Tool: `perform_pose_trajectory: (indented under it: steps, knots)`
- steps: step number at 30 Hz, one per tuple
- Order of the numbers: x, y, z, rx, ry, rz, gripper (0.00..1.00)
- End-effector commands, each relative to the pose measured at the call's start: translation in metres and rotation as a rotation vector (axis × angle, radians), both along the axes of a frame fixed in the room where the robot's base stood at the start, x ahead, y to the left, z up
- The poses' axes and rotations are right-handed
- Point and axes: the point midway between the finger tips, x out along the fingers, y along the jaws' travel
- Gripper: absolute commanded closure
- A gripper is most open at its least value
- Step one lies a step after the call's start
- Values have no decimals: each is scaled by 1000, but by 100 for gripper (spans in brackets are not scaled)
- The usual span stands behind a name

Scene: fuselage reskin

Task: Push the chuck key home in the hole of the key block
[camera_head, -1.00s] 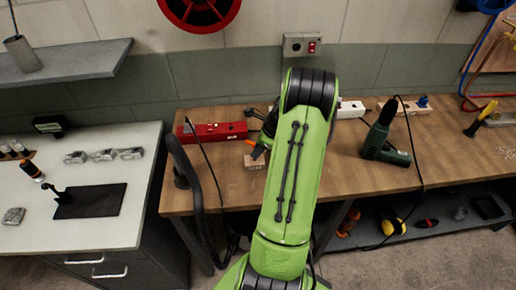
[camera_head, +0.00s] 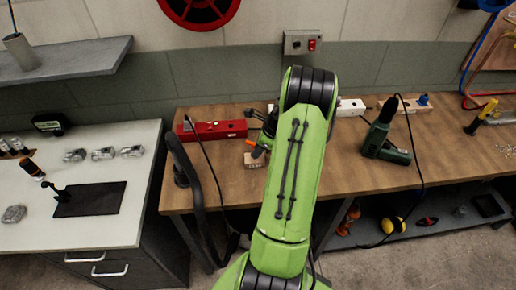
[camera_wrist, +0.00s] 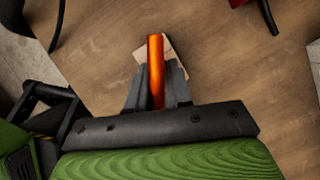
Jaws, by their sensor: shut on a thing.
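My gripper (camera_wrist: 157,88) is shut on an orange part, which I take to be the chuck key (camera_wrist: 156,60). In the head view the orange part (camera_head: 258,151) shows just left of my arm, above a small light wooden block, the key block (camera_head: 254,161). In the wrist view the block (camera_wrist: 174,50) lies behind the orange part and the fingers, mostly covered. The key's lower end and the hole are hidden, so I cannot tell how deep the key sits.
A red box (camera_head: 213,131) lies on the wooden bench (camera_head: 340,170) behind and left of the block. A green drill (camera_head: 384,140) with a cable stands to the right. A black hose-like loop (camera_head: 181,160) rises at the bench's left end. Bench around the block is clear.

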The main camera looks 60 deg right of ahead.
Motion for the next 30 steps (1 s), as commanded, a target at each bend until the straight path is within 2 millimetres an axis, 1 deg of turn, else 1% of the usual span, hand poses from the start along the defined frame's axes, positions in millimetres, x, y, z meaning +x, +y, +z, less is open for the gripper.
perform_pose_trajectory:
  steps: [23,24,26,27,30]
  knots:
    - [0,0,-16,-1,0,0,100]
    - [0,0,-16,-1,0,0,79]
    - [0,0,-16,-1,0,0,70]
    - [0,0,-16,-1,0,0,64]
    - [0,0,-16,-1,0,0,51]
